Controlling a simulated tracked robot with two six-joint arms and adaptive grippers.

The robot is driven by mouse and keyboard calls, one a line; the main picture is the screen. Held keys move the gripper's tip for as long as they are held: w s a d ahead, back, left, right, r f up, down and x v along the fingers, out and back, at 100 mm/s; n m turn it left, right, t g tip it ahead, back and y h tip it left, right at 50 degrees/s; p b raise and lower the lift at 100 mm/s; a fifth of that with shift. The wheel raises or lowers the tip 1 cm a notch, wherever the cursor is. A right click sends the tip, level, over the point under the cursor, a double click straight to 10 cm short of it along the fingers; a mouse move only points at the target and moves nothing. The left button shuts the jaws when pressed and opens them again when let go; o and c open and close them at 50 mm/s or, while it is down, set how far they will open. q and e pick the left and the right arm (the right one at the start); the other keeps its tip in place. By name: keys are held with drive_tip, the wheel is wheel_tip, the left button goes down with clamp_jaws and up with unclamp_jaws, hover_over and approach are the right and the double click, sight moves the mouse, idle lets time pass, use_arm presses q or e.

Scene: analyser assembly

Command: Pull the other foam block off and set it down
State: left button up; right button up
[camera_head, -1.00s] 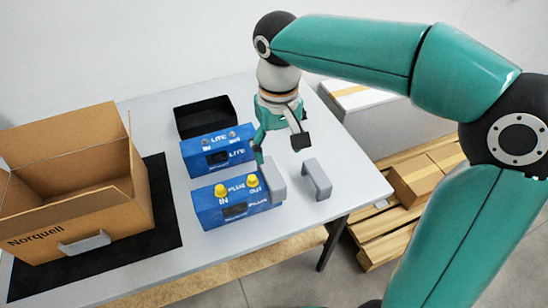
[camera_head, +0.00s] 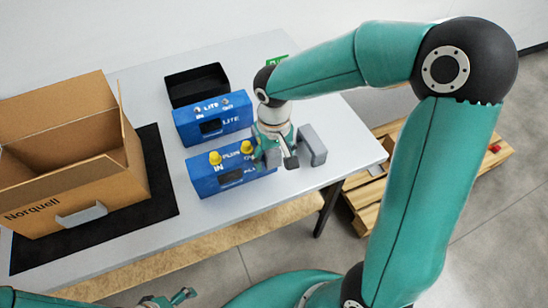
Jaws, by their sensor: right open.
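The blue PLUS analyser (camera_head: 207,183), with two yellow caps on top, lies on the table in front of the blue LITE analyser (camera_head: 188,130). A grey foam block (camera_head: 273,158) is at the PLUS analyser's right end, largely hidden by my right gripper. Another grey foam block (camera_head: 314,146) stands on the table just right of the gripper. My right gripper (camera_head: 275,163) is open, pointing down, with its fingers about the block at the analyser's end; I cannot tell whether they touch it. My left gripper (camera_head: 170,300) shows only partly at the bottom edge.
An open cardboard box (camera_head: 75,165) stands on a black mat (camera_head: 163,190) at the left. A black open tray (camera_head: 196,84) sits behind the analysers. The table (camera_head: 355,150) has free room right of the standing block. A wooden pallet (camera_head: 367,205) is on the floor beyond its right edge.

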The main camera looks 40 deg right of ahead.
drive_tip(key=shift+f, duration=0.4)
drive_tip(key=shift+c, duration=0.4)
drive_tip(key=c, duration=1.2)
drive_tip(key=shift+o, duration=0.2)
drive_tip(key=shift+r, duration=0.1)
drive_tip(key=shift+r+p, duration=0.4)
drive_tip(key=shift+r, duration=0.1)
drive_tip(key=shift+r+p, duration=2.45)
drive_tip(key=shift+r, duration=0.9)
